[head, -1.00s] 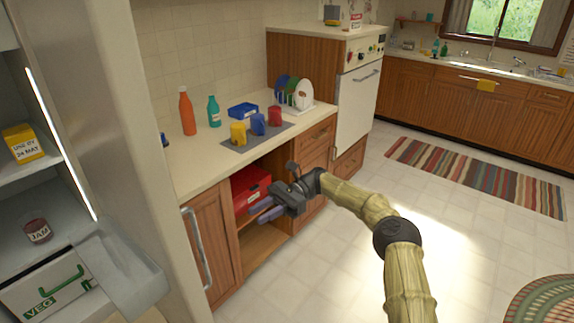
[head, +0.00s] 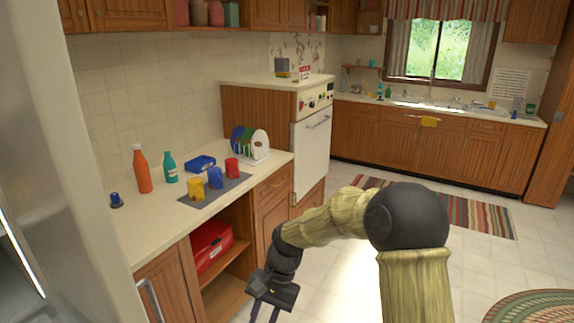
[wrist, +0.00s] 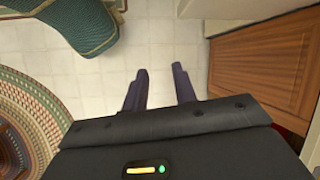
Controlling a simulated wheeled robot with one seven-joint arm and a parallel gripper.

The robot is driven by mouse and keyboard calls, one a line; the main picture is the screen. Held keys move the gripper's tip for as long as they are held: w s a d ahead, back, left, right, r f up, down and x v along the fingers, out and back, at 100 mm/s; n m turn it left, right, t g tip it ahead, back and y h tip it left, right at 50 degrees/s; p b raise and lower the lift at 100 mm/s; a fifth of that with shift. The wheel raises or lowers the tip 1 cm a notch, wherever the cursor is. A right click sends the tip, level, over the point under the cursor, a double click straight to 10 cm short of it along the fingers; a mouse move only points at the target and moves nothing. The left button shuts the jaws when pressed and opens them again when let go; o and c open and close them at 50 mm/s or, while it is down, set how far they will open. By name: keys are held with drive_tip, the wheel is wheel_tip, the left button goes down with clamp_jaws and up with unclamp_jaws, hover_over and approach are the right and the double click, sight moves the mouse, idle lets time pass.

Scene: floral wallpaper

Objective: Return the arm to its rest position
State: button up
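My gripper (head: 266,312) hangs low at the bottom of the head view, in front of the open cabinet, pointing down. In the wrist view its two dark fingers (wrist: 160,88) are apart with bare floor tiles between them, and it holds nothing. My arm is bent at the elbow, which shows as a large black joint at the right.
The counter (head: 135,226) carries bottles, cups on a grey mat (head: 232,188) and a plate rack. A red box (head: 211,243) sits in the open cabinet (head: 226,290). A striped rug (head: 480,217) lies on open floor. In the wrist view a wooden panel (wrist: 265,65) is at the right.

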drive_tip(key=s+d+r+n+t+h, duration=0.1)
drive_tip(key=s+d+t, duration=0.1)
drive_tip(key=d, duration=0.5)
drive_tip(key=s+d+r+n+t+h+p, duration=0.1)
drive_tip(key=s+d+r+t, duration=0.1)
drive_tip(key=s+d, duration=0.3)
drive_tip(key=s+d+r+n+t+h+p, duration=0.1)
drive_tip(key=s+d+t, duration=0.1)
drive_tip(key=d, duration=0.6)
drive_tip(key=shift+s+d+r+h, duration=0.3)
drive_tip(key=shift+s+d+r, duration=0.1)
drive_tip(key=shift+s, duration=0.45)
drive_tip(key=shift+w+d, duration=0.1)
